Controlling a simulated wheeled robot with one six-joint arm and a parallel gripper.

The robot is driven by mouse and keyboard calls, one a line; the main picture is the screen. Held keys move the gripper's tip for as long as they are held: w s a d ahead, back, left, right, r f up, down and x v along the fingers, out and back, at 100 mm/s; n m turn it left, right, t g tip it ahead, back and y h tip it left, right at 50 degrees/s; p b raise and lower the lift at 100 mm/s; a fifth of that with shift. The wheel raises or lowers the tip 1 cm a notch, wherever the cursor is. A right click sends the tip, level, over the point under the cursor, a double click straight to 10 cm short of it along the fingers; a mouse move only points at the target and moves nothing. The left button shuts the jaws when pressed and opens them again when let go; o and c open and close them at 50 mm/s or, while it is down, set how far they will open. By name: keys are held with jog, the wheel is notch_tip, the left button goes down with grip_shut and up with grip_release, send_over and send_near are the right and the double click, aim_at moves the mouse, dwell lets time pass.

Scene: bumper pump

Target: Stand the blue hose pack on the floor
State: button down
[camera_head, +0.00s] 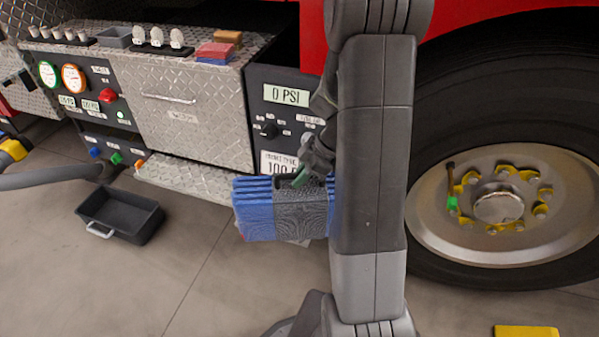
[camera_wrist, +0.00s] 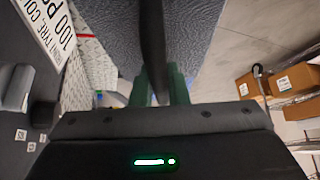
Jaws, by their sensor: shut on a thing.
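The blue hose pack (camera_head: 255,207) is a stack of flat blue folds with a dark grey wrap and a dark handle on top. It hangs in front of the pump panel, left of my arm column, and appears clear of the floor. My gripper (camera_head: 303,178) is shut on its handle, partly hidden behind my column. In the wrist view the green fingers of my gripper (camera_wrist: 161,88) close on the dark handle (camera_wrist: 153,45). The grey wrap of the hose pack (camera_wrist: 105,25) fills the top of that view.
A black tray (camera_head: 120,216) lies on the floor at left. The silver step (camera_head: 195,178) juts out behind the pack. A large wheel (camera_head: 500,205) stands at right. Bare floor (camera_head: 205,295) is open in front. Boxes on a shelf (camera_wrist: 285,82) show in the wrist view.

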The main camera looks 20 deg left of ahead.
jog(key=shift+f, duration=1.5)
jog(key=shift+f+b, duration=0.15)
jog(key=shift+b, duration=0.25)
jog(key=c, duration=1.4)
grip_release()
